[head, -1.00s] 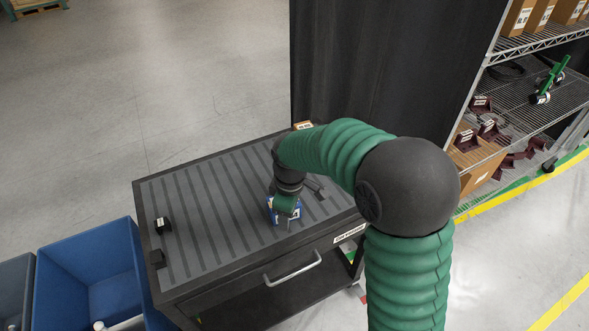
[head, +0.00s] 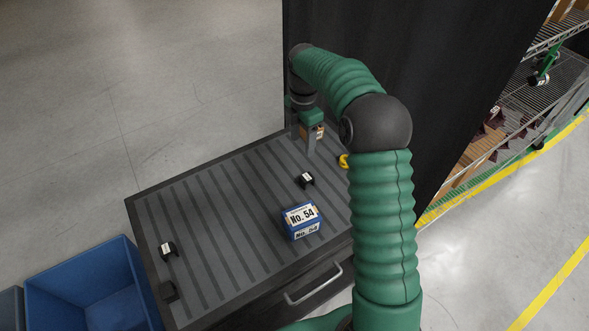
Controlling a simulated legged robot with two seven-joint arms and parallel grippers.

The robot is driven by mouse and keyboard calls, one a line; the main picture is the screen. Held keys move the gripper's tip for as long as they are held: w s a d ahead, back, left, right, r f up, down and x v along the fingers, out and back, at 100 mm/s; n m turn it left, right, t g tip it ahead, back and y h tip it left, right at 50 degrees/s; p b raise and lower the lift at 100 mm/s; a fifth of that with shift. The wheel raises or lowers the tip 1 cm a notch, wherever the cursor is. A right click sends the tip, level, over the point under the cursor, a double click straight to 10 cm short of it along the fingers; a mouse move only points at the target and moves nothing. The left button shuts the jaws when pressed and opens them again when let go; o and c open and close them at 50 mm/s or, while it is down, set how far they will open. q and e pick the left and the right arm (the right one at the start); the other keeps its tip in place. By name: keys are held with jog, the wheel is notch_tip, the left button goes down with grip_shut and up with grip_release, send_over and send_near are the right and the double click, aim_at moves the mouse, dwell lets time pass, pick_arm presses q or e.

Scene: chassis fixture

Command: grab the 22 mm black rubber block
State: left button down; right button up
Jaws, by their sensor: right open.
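Several small black blocks sit on the ribbed grey table top (head: 215,215). One labelled black block (head: 306,181) lies near the middle, in front of my right gripper. Another labelled black block (head: 168,251) lies at the left, and a black block (head: 168,291) with no label showing sits at the front left edge. The labels are too small to read, so I cannot tell which is 22 mm. My right gripper (head: 303,139) is open above the back edge of the table, apart from these blocks. My left gripper is not in view.
A small brown box (head: 318,132) is at the back beside my gripper. A yellow item (head: 344,161) is partly hidden by my arm. A blue bin (head: 95,290) stands at the left.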

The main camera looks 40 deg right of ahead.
send_over(305, 177)
jog(key=f, duration=0.6)
jog(key=shift+s+a+f, duration=0.15)
jog(key=shift+s+a, duration=0.1)
jog(key=shift+a, duration=0.05)
jog(key=f, duration=0.3)
jog(key=w+d+f, duration=0.1)
jog(key=f, duration=0.1)
jog(key=shift+w, duration=0.1)
jog(key=shift+f+p, duration=0.35)
jog(key=shift+f, duration=0.1)
jog(key=f, duration=0.1)
jog(key=s+f, duration=0.1)
jog(key=f, duration=0.1)
jog(key=shift+s+a+f+p, duration=0.2)
jog(key=shift+a+p, duration=0.1)
jog(key=shift+p, duration=0.1)
jog(key=shift+w+f, duration=0.1)
jog(key=shift+f, duration=0.1)
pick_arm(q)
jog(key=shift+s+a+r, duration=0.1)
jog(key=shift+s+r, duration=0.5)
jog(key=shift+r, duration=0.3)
pick_arm(e)
jog(key=shift+w+d+f, duration=0.1)
jog(key=shift+w, duration=0.05)
jog(key=shift+c, duration=0.3)
